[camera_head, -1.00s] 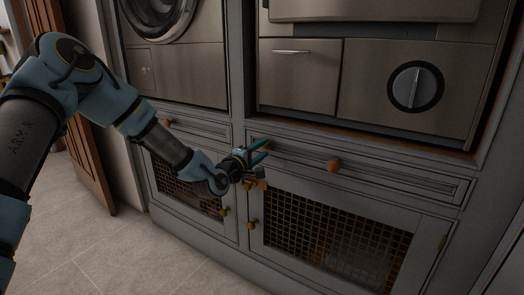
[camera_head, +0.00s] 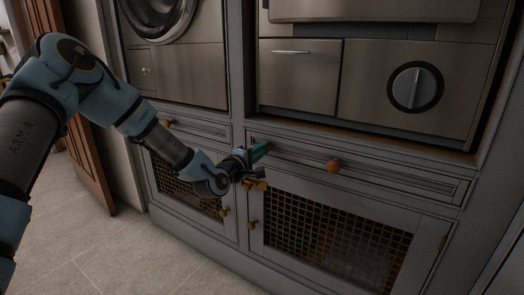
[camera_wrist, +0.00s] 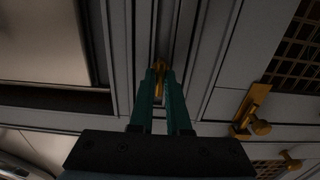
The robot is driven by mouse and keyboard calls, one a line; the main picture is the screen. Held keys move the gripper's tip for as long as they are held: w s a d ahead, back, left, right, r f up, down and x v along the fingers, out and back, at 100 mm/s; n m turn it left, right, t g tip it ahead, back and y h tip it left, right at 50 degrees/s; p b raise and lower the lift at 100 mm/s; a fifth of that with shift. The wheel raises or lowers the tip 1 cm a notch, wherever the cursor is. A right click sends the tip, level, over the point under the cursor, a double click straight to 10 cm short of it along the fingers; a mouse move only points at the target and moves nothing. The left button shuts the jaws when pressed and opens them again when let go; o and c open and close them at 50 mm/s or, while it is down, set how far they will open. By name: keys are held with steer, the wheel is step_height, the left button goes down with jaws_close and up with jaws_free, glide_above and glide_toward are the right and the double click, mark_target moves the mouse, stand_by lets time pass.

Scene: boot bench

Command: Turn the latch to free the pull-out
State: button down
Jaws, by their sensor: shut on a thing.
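In the wrist view a slim brass latch (camera_wrist: 161,72) lies between the two green fingers of my gripper (camera_wrist: 161,82), which are shut on it. In the head view my gripper (camera_head: 260,152) is at the left end of a shallow grey drawer front (camera_head: 400,185), and its fingers mostly hide the latch there. This drawer front, probably the pull-out, has a round orange-brown knob (camera_head: 333,165) and looks closed.
Below the drawer are grille doors (camera_head: 330,232) with brass catches; one brass catch (camera_wrist: 248,108) sits close beside my gripper in the wrist view. Steel appliances (camera_head: 420,90) are above. The tiled floor (camera_head: 130,255) at the lower left is clear.

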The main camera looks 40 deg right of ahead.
steer(key=shift+m, duration=0.4)
steer(key=shift+f+m+b, duration=0.1)
steer(key=shift+m+b, duration=4.9)
steer(key=shift+m, duration=3.5)
steer(key=c, duration=0.9)
jaws_free()
steer(key=shift+a, duration=0.1)
steer(key=p+v, duration=0.1)
steer(key=v, duration=0.9)
steer(key=shift+a, duration=0.3)
